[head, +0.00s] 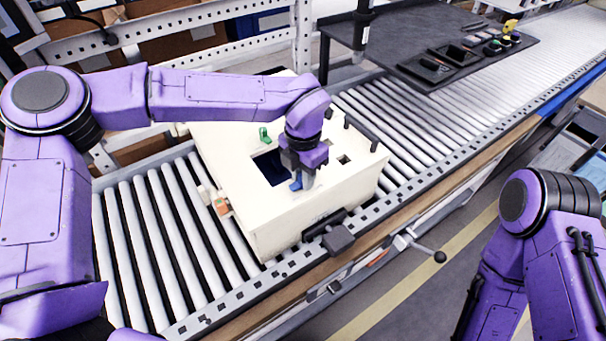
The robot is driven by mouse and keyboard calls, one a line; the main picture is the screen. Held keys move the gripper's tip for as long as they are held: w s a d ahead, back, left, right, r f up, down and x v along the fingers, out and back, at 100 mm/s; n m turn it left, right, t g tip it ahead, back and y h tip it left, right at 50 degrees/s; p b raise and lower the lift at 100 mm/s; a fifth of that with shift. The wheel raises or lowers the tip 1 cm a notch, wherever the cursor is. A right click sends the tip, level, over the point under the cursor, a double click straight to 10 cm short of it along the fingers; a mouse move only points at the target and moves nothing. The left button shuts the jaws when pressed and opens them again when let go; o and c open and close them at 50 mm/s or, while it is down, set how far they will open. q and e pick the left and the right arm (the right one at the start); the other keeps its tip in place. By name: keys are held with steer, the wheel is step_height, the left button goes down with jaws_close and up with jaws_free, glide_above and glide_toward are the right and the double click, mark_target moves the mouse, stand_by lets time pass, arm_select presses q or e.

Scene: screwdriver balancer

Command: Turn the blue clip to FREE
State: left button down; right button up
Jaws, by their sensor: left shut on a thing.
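The blue clip (296,183) shows at the front right edge of the dark opening on top of the cream box (290,222). My left gripper (298,172) is over the box top, pointing down, shut on the blue clip. The gripper hides the upper part of the clip, and I cannot read any FREE marking. A green clip (265,134) stands on the box top behind the opening. My right arm is at the lower right; its gripper is out of the picture.
The box sits on a roller conveyor (150,240). An orange part (221,206) is on its left side, and a dark latch (338,238) is at its front. A dark table (420,45) with trays stands behind right. A tool (363,30) hangs above the table's left end.

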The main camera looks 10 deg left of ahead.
stand_by(0.5)
arm_select(q)
steer(key=c, duration=0.9)
jaws_free()
steer(key=shift+c, duration=0.2)
step_height(320, 180, up, 10)
steer(key=shift+r+b, duration=0.1)
steer(key=shift+b, duration=0.8)
steer(key=shift+r, duration=0.2)
